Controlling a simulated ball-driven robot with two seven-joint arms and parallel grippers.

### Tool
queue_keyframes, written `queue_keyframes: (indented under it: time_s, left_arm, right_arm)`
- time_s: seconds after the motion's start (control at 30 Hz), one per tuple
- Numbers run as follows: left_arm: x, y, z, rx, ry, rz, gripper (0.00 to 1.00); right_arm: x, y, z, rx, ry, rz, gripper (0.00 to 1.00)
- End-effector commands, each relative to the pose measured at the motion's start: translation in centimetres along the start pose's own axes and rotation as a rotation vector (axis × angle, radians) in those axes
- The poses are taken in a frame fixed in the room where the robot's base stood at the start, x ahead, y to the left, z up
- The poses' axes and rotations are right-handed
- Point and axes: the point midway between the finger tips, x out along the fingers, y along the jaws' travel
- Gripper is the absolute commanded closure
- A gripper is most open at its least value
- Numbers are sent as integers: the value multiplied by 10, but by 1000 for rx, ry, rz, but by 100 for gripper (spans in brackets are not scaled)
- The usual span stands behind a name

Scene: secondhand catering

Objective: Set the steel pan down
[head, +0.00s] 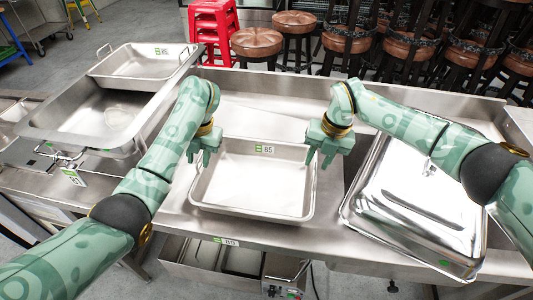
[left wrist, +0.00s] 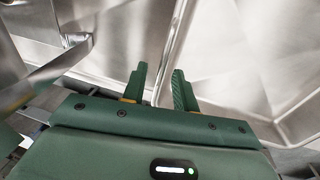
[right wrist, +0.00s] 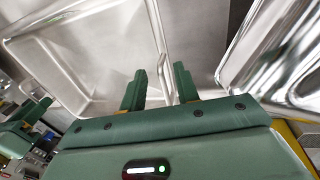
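The steel pan (head: 252,190) is a shallow rectangular tray with an "85" tag on its far wall. It appears level on the steel counter, between my two grippers. My left gripper (head: 199,156) is at its left rim; in the left wrist view the rim (left wrist: 178,45) runs between the two spread fingers (left wrist: 159,82), with gaps beside it. My right gripper (head: 321,156) is at its right rim; in the right wrist view the rim (right wrist: 157,30) passes between spread fingers (right wrist: 160,85). Neither gripper visibly clamps the rim. The pan's underside is hidden.
A large shiny domed lid or upturned pan (head: 415,205) lies close on the right. A smaller tagged pan (head: 140,66) rests over a big steel basin (head: 75,115) on the left. Red stools (head: 211,25) and brown-seated stools (head: 257,41) stand behind. Bins (head: 205,255) sit below the counter's front edge.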

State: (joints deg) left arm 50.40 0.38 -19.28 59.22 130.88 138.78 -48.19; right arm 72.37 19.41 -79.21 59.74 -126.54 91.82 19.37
Motion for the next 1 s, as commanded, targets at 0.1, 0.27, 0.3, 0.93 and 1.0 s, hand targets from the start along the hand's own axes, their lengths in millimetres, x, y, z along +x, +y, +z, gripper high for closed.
queue_keyframes:
  time_s: [0.1,0.27,0.3,0.93,1.0]
  left_arm:
    - [-2,1,0,-1,-2,1,71]
    - [-3,1,0,-1,-3,1,71]
    - [-5,1,0,-1,-3,1,71]
    - [-111,2,1,-1,-6,4,71]
    - [-117,1,0,-1,-5,3,71]
  right_arm:
    - [-2,0,0,1,-1,-1,69]
    - [-2,-1,0,2,-1,-2,69]
    - [-2,-1,0,2,-1,-2,69]
    - [-1,-1,0,3,-1,-2,69]
    - [-2,-1,0,3,-1,-2,69]
